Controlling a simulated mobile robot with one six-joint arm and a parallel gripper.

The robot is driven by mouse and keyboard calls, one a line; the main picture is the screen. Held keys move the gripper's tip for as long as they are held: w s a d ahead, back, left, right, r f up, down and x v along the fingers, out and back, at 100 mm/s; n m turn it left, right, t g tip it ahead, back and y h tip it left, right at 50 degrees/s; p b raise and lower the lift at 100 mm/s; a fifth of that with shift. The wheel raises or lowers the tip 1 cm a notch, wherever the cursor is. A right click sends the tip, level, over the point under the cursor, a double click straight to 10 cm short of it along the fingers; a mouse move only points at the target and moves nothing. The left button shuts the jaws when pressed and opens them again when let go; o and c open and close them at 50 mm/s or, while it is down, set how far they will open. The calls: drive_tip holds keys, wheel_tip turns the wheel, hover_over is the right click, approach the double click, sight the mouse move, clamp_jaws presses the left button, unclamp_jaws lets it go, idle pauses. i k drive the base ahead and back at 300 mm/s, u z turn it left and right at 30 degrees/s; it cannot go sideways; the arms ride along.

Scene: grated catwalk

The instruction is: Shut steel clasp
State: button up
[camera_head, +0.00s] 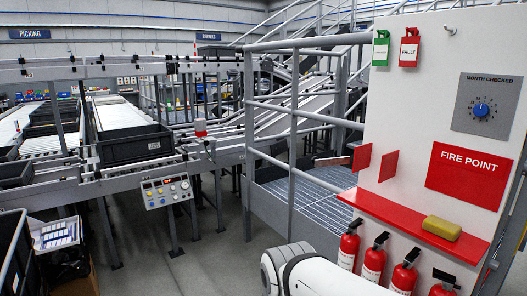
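I cannot make out a steel clasp in this view. Grey steel railings (293,150) stand around a grated catwalk (318,184) in the middle, and a small brownish bar (332,161) shows beside them, too small to identify. A white rounded part of my arm shows at the bottom centre, in front of the fire point panel. My gripper is out of view, so its fingers and anything in them are hidden.
Left are conveyors with a black crate (134,145) and a control box (167,191). Grey floor (205,260) is open at centre.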

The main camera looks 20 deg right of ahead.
sight(317, 162)
drive_tip(key=u, duration=0.05)
drive_tip(key=i, duration=2.5)
drive_tip(key=z, duration=3.9)
drive_tip(key=k, duration=0.3)
drive_tip(key=z, duration=0.15)
